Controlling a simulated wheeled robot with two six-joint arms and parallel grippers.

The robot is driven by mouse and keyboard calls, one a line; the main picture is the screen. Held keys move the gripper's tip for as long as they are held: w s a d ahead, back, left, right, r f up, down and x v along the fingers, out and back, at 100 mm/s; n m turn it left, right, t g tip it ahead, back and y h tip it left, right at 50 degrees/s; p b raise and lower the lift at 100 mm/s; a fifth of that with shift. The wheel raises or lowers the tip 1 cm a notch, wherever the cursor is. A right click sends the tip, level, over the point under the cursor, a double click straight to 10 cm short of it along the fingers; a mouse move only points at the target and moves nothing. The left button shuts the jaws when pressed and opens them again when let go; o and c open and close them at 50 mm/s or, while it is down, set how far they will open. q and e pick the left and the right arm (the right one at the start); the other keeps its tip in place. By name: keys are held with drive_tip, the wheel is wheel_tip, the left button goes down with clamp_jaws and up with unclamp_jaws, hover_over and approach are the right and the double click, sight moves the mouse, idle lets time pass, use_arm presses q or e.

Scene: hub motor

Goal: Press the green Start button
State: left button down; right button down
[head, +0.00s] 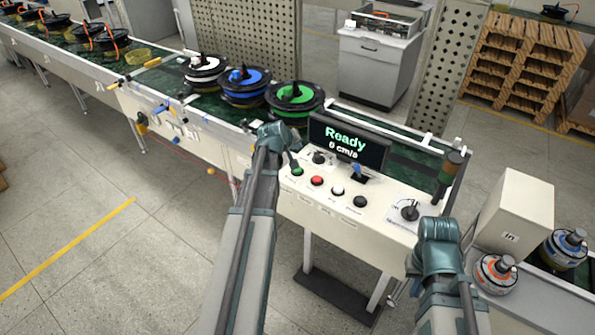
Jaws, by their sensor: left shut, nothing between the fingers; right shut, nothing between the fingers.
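The green Start button (298,172) is at the left end of the row on the white control panel (330,200). My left gripper (294,160) is shut and empty, pointing down at the green button. Its tip is at or just above the button and partly covers it; I cannot tell whether they touch. My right gripper (413,268) is shut and empty near the panel's front right edge, largely hidden by my wrist. The screen (347,143) behind the buttons reads "Ready" and "0 cm/s".
Red (317,181), white (338,190) and black (360,201) buttons sit right of the green one. A rotary knob (409,210) and signal tower (449,176) stand further right. Hub motors, one with a green face (297,92), line the conveyor behind. A white box (516,209) stands right.

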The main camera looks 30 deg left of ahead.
sight(297, 171)
use_arm(q)
wheel_tip(297, 171, down, 8)
drive_tip(key=b, duration=0.7)
drive_tip(key=shift+r, duration=0.1)
idle(1.5)
drive_tip(key=shift+f+b, duration=0.35)
drive_tip(key=shift+b, duration=0.05)
